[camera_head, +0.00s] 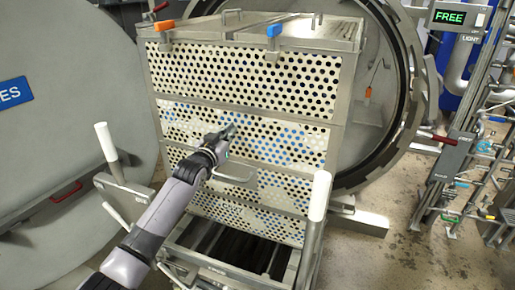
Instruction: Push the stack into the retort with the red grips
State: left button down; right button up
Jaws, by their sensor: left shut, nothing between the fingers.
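The stack (255,84) is a tall block of perforated metal tiers standing on a low metal cart frame (215,266). It stands in front of the round retort opening (415,75), covering part of it. My left gripper (230,131) is shut and empty, its tips at the stack's front face, about mid-height; I cannot tell whether they touch. Red grips show on a lever (445,140) at the right and on a handle (66,193) at the open door. My right gripper is not in view.
The round grey retort door (70,110) stands open at the left. Two upright white-topped posts (106,142) (320,195) flank the cart's near end. A panel sign (449,17) reads FREE above pipes and valves at the right. Bare floor (400,250) lies at lower right.

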pick_arm(q)
jog(key=b+x, duration=0.6)
jog(key=shift+w+d+r, duration=0.1)
jog(key=shift+w, duration=0.15)
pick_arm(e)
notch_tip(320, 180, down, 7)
pick_arm(q)
jog(key=b+x, duration=0.3)
jog(key=b, duration=0.2)
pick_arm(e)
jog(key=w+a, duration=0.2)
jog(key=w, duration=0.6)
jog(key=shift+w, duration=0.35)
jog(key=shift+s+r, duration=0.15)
